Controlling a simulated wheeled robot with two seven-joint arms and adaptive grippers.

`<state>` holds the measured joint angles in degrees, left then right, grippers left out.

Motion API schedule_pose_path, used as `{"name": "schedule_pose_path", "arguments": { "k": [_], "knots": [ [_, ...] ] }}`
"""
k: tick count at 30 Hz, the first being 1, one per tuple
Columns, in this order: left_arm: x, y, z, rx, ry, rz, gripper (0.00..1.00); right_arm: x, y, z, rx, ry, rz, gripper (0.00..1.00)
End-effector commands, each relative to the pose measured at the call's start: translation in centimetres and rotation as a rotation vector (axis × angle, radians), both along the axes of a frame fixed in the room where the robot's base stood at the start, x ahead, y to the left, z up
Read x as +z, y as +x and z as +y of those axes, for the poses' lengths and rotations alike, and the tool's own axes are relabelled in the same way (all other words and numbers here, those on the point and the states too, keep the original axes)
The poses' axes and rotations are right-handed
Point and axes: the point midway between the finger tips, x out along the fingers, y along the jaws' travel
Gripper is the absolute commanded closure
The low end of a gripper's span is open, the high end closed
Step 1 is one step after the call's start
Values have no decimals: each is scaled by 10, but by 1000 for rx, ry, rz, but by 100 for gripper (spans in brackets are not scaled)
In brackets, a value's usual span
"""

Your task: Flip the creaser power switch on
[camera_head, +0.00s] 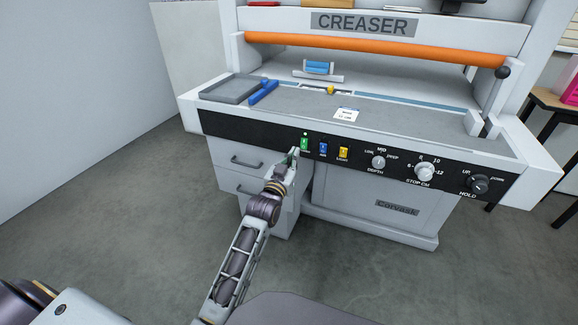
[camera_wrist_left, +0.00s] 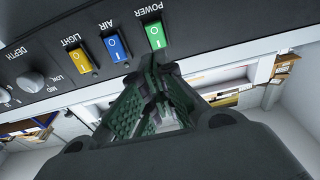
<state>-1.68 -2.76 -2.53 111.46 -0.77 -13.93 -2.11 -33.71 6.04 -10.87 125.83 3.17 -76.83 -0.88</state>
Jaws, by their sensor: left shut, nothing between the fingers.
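The creaser (camera_head: 365,24) is a large grey-white machine with a black front panel. The green POWER switch (camera_head: 304,143) is at the left of a row of rocker switches on that panel. It shows large in the left wrist view (camera_wrist_left: 154,36). A small green dot (camera_head: 304,133) shows just above it. My left gripper (camera_head: 294,154) is just below and left of the switch in the head view. In the left wrist view its shut, empty fingers (camera_wrist_left: 153,78) are close to the green switch; whether they touch it I cannot tell. My right gripper is not in view.
The blue AIR switch (camera_head: 323,149) and yellow LIGHT switch (camera_head: 343,153) sit close beside POWER. The DEPTH knob (camera_head: 378,162), STOP knob (camera_head: 424,171) and HOLD knob (camera_head: 479,184) are farther right. A grey tray (camera_head: 231,88) lies on the bed. The floor at left is clear.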

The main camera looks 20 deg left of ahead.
Motion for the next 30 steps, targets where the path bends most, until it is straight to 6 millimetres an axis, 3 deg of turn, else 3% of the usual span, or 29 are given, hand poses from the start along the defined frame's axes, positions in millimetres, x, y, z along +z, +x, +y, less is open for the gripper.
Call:
{"name": "schedule_pose_path", "arguments": {
  "k": [15,30],
  "knots": [
    [-4,-38,1,0,0,0,100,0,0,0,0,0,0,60],
    [-4,-41,1,0,0,-1,100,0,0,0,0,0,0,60]
  ]
}}
